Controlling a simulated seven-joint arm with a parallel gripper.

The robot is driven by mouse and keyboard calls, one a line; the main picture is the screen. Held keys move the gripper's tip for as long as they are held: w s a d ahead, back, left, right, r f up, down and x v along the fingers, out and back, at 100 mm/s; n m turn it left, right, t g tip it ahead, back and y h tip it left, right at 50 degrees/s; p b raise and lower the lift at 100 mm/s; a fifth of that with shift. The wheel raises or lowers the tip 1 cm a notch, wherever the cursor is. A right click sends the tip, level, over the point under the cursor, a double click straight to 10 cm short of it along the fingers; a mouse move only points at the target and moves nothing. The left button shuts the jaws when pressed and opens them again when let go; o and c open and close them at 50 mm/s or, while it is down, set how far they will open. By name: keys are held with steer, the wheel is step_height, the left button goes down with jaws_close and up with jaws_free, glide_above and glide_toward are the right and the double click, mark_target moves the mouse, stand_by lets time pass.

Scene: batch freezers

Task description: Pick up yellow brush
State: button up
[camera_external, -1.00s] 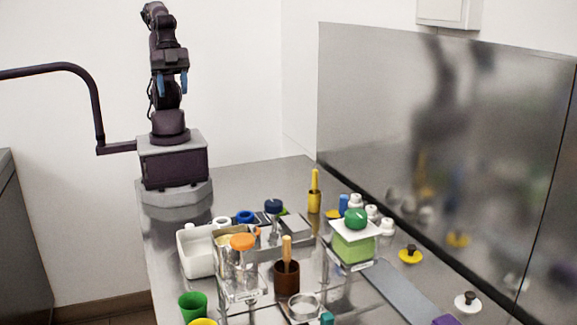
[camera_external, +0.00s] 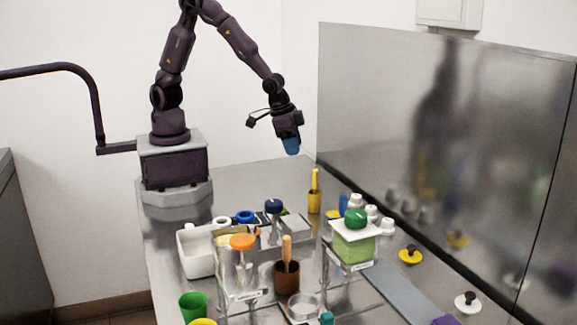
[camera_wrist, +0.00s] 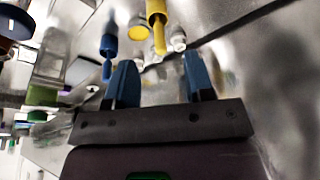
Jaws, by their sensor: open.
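A yellow brush (camera_external: 315,182) stands upright with its thin handle up, in or on a darker yellow cup-like base (camera_external: 314,202). It is on the steel counter near the back panel. It also shows in the wrist view (camera_wrist: 159,38), at the top, between and beyond my fingers. My gripper (camera_external: 291,147) hangs above the counter, above and a little left of the brush, with its blue fingers pointing down. In the wrist view the fingers (camera_wrist: 160,74) are spread apart with nothing between them.
A blue tool (camera_wrist: 108,50) is beside the brush in the wrist view. White-capped bottles (camera_external: 370,213) and a green-topped container (camera_external: 354,240) stand right of it. A blue-knobbed item (camera_external: 274,206) is to its left. The counter behind the brush is clear.

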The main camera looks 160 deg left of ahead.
steer(key=w+a, duration=0.1)
glide_above(315, 190)
steer(key=s+d, duration=0.1)
step_height(315, 190, down, 6)
steer(key=shift+t+y, duration=0.4)
steer(key=x, duration=0.5)
steer(key=shift+a+f, duration=0.1)
steer(key=shift+s, duration=0.1)
jaws_close()
